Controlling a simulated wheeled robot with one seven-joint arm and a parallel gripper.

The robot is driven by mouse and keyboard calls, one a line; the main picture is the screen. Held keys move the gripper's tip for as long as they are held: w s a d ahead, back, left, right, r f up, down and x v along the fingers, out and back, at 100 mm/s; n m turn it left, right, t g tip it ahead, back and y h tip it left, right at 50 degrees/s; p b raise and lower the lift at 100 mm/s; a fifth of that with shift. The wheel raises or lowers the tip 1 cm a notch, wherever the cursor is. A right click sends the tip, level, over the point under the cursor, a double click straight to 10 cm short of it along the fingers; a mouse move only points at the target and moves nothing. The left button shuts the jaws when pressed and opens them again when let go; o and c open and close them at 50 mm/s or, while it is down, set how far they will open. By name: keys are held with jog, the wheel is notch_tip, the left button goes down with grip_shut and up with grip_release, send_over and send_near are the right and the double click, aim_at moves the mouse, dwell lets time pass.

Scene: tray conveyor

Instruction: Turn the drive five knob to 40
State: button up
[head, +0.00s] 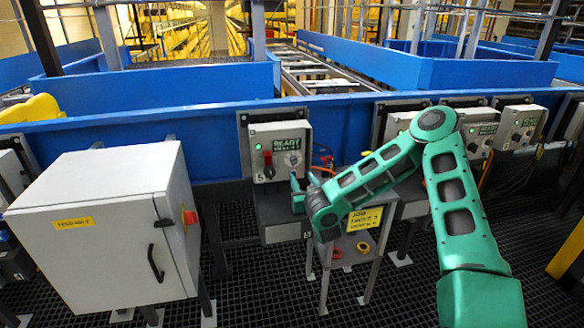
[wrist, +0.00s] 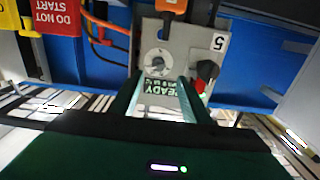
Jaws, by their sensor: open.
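The drive five box (head: 280,147) is a light grey panel on the blue conveyor side, with a lit READY display (head: 286,143). Its round knob (head: 292,158) is on the right, just above my gripper (head: 295,183). In the wrist view, which is upside down, the silver-grey knob (wrist: 157,62) sits just past the tips of my gripper (wrist: 162,80), towards the left finger. The fingers are apart with nothing between them, and the display shows behind them. The box carries a "5" (wrist: 219,43). The knob's setting is too small to read.
A black handle with a red part (wrist: 204,76) sits beside the knob. An orange connector and cables run from the box. A grey cabinet (head: 100,235) stands at left. A small stand with a yellow sign (head: 364,219) is below right. More drive boxes (head: 480,130) line the right.

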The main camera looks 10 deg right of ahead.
aim_at(295, 164)
jog(key=w, duration=0.3)
jog(key=shift+w+d, duration=0.15)
jog(key=shift+w, duration=0.25)
jog(key=shift+w+r, duration=0.2)
jog(key=shift+w, duration=0.55)
jog(key=shift+w+f, duration=0.15)
jog(key=shift+w, duration=2.35)
